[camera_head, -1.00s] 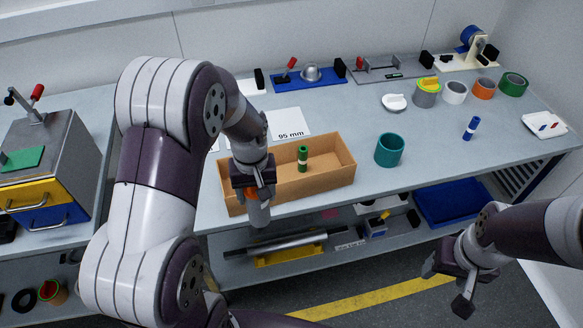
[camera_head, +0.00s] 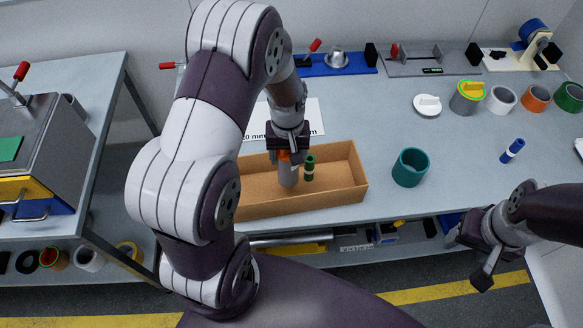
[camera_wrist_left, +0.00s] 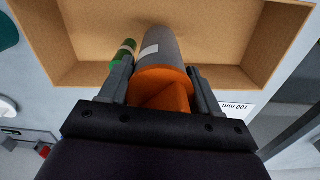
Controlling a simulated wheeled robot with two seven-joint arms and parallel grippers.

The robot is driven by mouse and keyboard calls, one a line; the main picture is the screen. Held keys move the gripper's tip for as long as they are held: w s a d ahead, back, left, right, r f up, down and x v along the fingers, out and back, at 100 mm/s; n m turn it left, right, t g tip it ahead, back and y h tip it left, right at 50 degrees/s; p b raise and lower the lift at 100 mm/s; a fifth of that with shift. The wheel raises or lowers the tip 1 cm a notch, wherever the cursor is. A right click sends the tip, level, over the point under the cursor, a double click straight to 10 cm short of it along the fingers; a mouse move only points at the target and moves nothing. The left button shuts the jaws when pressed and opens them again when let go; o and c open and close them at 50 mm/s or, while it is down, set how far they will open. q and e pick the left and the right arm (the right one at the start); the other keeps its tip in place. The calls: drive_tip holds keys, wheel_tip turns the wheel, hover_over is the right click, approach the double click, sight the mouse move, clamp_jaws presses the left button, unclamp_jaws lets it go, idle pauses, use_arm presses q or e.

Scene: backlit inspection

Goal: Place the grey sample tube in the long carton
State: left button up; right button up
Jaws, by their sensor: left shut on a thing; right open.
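The grey sample tube (camera_head: 289,176), with an orange cap, is held by my left gripper (camera_head: 290,156), which is shut on its capped end. The tube hangs down inside the outline of the long carton (camera_head: 343,193); I cannot tell whether it touches the floor. The left wrist view also shows the tube (camera_wrist_left: 160,46) between the fingers (camera_wrist_left: 160,88), over the carton (camera_wrist_left: 225,30). A green tube (camera_head: 309,168) with a white band stands in the carton, close to the grey tube on its right. My right gripper (camera_head: 481,260) is open and empty, in front of the bench.
A teal cup (camera_head: 410,168) stands right of the carton, and a blue tube (camera_head: 512,150) lies farther right. Several tape rolls and fixtures line the back of the bench. A grey box with drawers (camera_head: 35,165) stands at the left.

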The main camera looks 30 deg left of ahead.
sight(287, 169)
use_arm(q)
wheel_tip(287, 169, down, 5)
drive_tip(key=shift+s+f, duration=0.1)
drive_tip(key=shift+s, duration=0.05)
drive_tip(key=shift+f, duration=0.15)
drive_tip(key=shift+s, duration=0.1)
drive_tip(key=o, duration=1.2)
drive_tip(key=shift+o, duration=0.9)
drive_tip(key=shift+f, duration=0.1)
drive_tip(key=shift+r, duration=0.55)
wheel_tip(287, 169, up, 11)
drive_tip(key=shift+f+b, duration=0.1)
drive_tip(key=shift+b, duration=0.45)
drive_tip(key=s+d+r+m, duration=0.1)
drive_tip(key=s+d+m, duration=0.1)
drive_tip(key=s, duration=0.2)
drive_tip(key=s+d+r+m+t, duration=0.1)
drive_tip(key=s+d+r+m, duration=0.1)
drive_tip(key=s, duration=0.3)
drive_tip(key=shift+s+d+r+m, duration=0.2)
drive_tip(key=shift+d+m, duration=0.1)
drive_tip(key=shift+m, duration=0.5)
